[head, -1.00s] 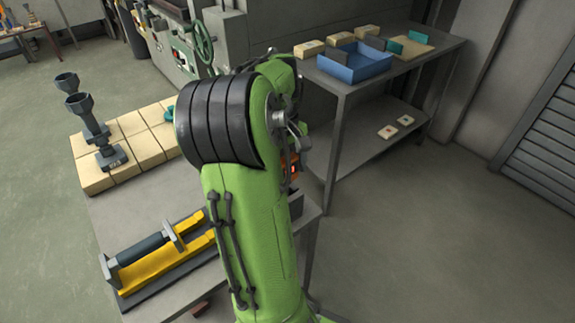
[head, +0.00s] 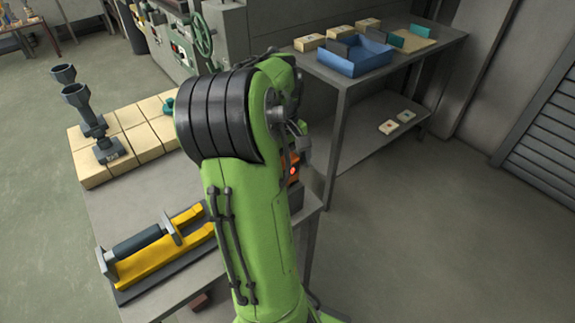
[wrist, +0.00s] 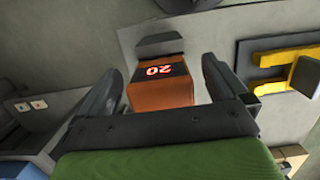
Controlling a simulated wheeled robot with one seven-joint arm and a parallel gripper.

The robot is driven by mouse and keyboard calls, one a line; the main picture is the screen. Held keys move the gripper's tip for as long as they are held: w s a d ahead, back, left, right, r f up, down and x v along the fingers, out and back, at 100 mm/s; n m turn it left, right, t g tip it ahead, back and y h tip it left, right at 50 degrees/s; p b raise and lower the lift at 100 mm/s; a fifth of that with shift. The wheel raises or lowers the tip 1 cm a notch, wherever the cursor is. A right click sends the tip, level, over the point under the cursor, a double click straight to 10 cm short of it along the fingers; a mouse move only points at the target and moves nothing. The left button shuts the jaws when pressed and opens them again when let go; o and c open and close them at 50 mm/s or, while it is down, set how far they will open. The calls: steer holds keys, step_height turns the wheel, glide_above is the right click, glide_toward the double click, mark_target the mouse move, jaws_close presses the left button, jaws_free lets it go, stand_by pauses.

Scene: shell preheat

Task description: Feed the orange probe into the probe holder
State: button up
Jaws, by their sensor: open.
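An orange unit (wrist: 160,96) with a dark top panel and a lit red "20" shows in the wrist view. A small part of it (head: 292,170) shows behind my arm in the head view. I cannot tell whether it is the probe itself. My gripper (wrist: 160,68) is open, its fingers apart on either side of the unit in the picture; contact is not visible. A dark grey block (wrist: 160,43) is beside the unit's far end. No part can be surely told as the probe holder. My arm hides the gripper in the head view.
A yellow cradle (head: 140,263) with a dark cylinder lies on the near bench. Several tan blocks (head: 91,170) and dark cup-topped stands (head: 78,97) are behind it. A blue tray (head: 355,66) is on the side table. The floor at right is clear.

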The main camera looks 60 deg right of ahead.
steer(key=shift+r, duration=0.1)
step_height(320, 180, up, 15)
steer(key=w+d+p, duration=0.1)
steer(key=w+p, duration=0.1)
steer(key=p, duration=0.4)
steer(key=shift+r+p, duration=0.2)
steer(key=shift+p, duration=0.15)
steer(key=shift+w, duration=0.15)
